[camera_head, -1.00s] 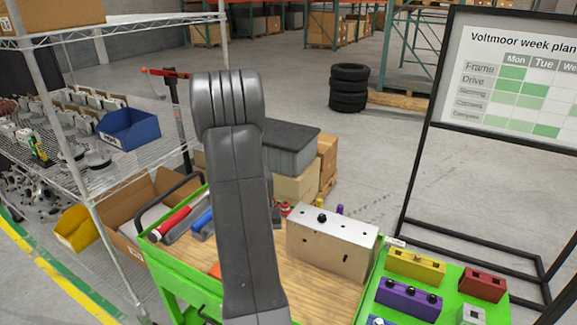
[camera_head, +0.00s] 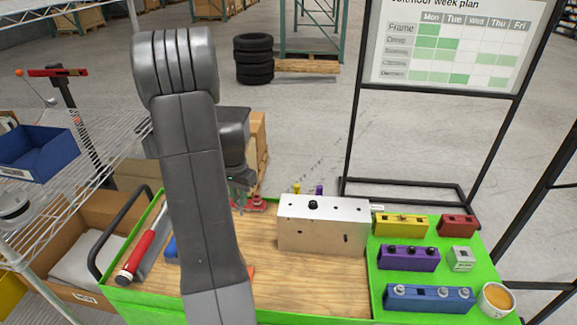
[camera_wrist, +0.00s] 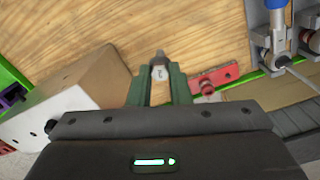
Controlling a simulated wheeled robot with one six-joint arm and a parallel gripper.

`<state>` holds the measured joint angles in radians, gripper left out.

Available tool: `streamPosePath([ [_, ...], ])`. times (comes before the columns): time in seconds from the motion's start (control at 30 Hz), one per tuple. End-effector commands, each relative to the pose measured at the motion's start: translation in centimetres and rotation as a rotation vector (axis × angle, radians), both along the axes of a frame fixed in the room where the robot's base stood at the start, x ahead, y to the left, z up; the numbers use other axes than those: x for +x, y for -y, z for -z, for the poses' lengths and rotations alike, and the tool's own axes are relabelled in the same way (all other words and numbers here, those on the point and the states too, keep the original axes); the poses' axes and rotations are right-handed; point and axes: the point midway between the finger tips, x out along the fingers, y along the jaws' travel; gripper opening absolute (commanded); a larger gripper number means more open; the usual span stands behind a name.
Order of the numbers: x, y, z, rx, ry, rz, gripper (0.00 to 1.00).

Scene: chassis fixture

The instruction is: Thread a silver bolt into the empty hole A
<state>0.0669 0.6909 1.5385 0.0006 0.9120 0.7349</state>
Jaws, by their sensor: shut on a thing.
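The silver metal chassis block (camera_head: 335,238) stands on the wooden bench top, right of my arm. It has several dark holes, and a black bolt (camera_head: 313,204) sits in its top; I cannot read which hole is A. In the wrist view the block (camera_wrist: 88,92) is at the left. My gripper (camera_wrist: 160,82) is shut on a small silver bolt (camera_wrist: 159,67), its far end sticking out past the fingertips over bare wood. In the head view my gripper (camera_head: 241,190) is partly hidden behind my arm, left of the block and apart from it.
The green tray at the right holds blue (camera_head: 428,299), purple (camera_head: 405,257), yellow (camera_head: 400,224), red (camera_head: 458,225) and grey (camera_head: 460,259) blocks. Silver bolts stand in the blue one. A red bracket (camera_wrist: 216,77) lies near my gripper. A red-handled tool (camera_head: 137,256) lies left.

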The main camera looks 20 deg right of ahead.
Motion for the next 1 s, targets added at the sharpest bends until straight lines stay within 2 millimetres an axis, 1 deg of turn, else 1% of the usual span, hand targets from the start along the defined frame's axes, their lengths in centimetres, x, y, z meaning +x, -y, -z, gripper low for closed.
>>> streamPosePath([
  [0.03, -0.1, 1.4, -1.0, 0.0, 0.001, 0.093, 0.0],
  [0.2, -0.7, 5.4, -3.5, 0.0, 0.003, 0.416, 0.0],
  [0.4, -2.0, 9.8, -6.4, 0.0, 0.003, 0.787, 0.0],
  [0.5, -2.6, 11.7, -7.7, 0.0, 0.004, 0.947, 0.0],
  [0.6, -3.2, 13.1, -8.6, 0.0, 0.002, 1.073, 0.0],
  [0.73, -3.8, 14.2, -9.4, 0.0, 0.001, 1.177, 0.0],
  [0.87, -4.0, 14.6, -9.5, -0.001, 0.0, 1.218, 0.0],
  [1.0, -4.0, 14.6, -9.2, 0.0, 0.0, 1.221, 0.0],
])
